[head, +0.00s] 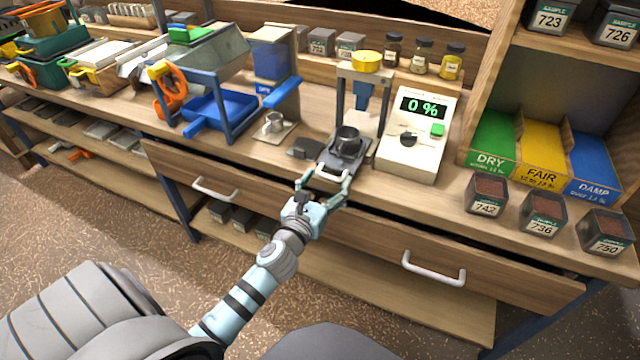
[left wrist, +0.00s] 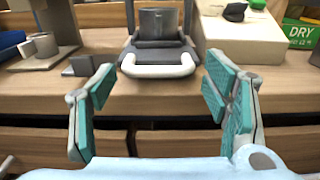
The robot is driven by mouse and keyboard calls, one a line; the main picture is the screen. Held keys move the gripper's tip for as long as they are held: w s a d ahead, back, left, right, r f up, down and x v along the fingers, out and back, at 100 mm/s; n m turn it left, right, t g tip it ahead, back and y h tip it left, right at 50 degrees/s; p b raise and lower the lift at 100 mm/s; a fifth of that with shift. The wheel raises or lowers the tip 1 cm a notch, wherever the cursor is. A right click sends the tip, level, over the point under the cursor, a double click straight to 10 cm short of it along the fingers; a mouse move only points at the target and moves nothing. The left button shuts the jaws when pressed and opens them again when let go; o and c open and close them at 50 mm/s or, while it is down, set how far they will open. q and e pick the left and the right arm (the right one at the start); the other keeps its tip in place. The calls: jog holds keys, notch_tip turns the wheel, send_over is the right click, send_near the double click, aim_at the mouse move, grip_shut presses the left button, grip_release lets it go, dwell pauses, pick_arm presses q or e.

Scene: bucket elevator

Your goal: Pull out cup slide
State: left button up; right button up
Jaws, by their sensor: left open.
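The cup slide (head: 342,158) is a dark grey plate with a metal cup (head: 348,138) on it, at the foot of a small press (head: 366,75) with a yellow knob. In the left wrist view the cup slide (left wrist: 158,48) has a white loop handle (left wrist: 157,70) at its front, near the table edge. My left gripper (head: 325,184) is open just in front of the handle. In the left wrist view its teal-padded fingers (left wrist: 160,100) stand either side of the handle, apart from it. My right gripper is not in view.
A meter (head: 416,132) reading 0 % stands right of the press. A small stand with a metal cup (head: 274,124) and a blue tray (head: 216,112) are to the left. Sample jars (head: 486,193) line the right front edge. Two drawers with white handles (head: 434,270) lie below the tabletop.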

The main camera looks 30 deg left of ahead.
pick_arm(q)
jog(key=s+d, duration=0.2)
jog(key=s, duration=0.8)
jog(key=shift+s, duration=0.35)
